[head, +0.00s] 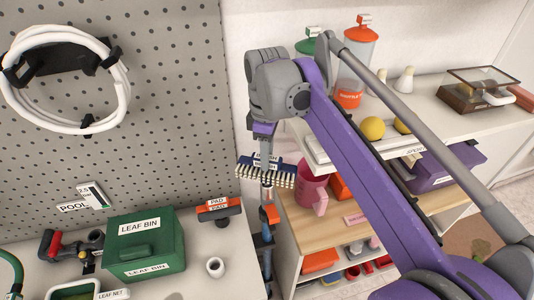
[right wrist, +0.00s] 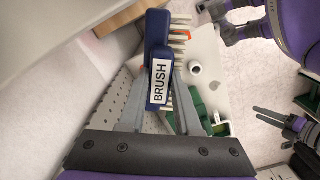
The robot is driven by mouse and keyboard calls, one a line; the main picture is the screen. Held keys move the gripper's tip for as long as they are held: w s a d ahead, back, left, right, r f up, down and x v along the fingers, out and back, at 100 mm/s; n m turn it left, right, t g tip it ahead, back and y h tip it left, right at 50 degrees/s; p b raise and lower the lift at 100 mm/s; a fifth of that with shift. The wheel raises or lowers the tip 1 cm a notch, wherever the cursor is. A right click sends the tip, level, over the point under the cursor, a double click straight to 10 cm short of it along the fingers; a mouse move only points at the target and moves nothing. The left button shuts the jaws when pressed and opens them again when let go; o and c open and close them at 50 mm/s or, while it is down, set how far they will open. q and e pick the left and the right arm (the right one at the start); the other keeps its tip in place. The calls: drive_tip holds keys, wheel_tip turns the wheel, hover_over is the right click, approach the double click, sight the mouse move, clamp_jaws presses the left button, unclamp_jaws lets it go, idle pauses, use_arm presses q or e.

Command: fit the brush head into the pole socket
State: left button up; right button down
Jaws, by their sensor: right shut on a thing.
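My right gripper (head: 265,150) points down in the head view and is shut on the brush head (head: 279,180), a blue bar with pale bristles. In the right wrist view the brush head (right wrist: 157,50) is held between the fingers, with its BRUSH label facing the camera. A slim upright pole (head: 266,250) with an orange part stands just below the brush head in the head view. I cannot tell whether they touch, and the socket opening is not visible. My left gripper (right wrist: 269,117) shows empty at the right of the wrist view, its two fingers slightly apart.
A green leaf bin (head: 177,243), an orange-and-black pad (head: 219,209) and a small white ring (head: 215,267) lie on the counter left of the pole. A pegboard (head: 180,120) stands behind. A shelf unit with a pink jug (head: 312,190) is close on the right.

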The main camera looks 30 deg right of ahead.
use_arm(q)
drive_tip(key=shift+s+f, duration=0.15)
drive_tip(key=shift+f, duration=0.2)
use_arm(e)
drive_tip(key=shift+f, duration=0.5)
drive_tip(key=c, duration=0.5)
unclamp_jaws()
drive_tip(key=shift+r+p, duration=0.7)
drive_tip(key=shift+r, duration=0.8)
drive_tip(key=shift+r+p, duration=0.6)
drive_tip(key=shift+r, duration=0.45)
use_arm(q)
drive_tip(key=r, duration=0.1)
drive_tip(key=w+r, duration=0.2)
drive_tip(key=r, duration=0.1)
drive_tip(key=shift+r, duration=0.1)
drive_tip(key=shift+s, duration=0.15)
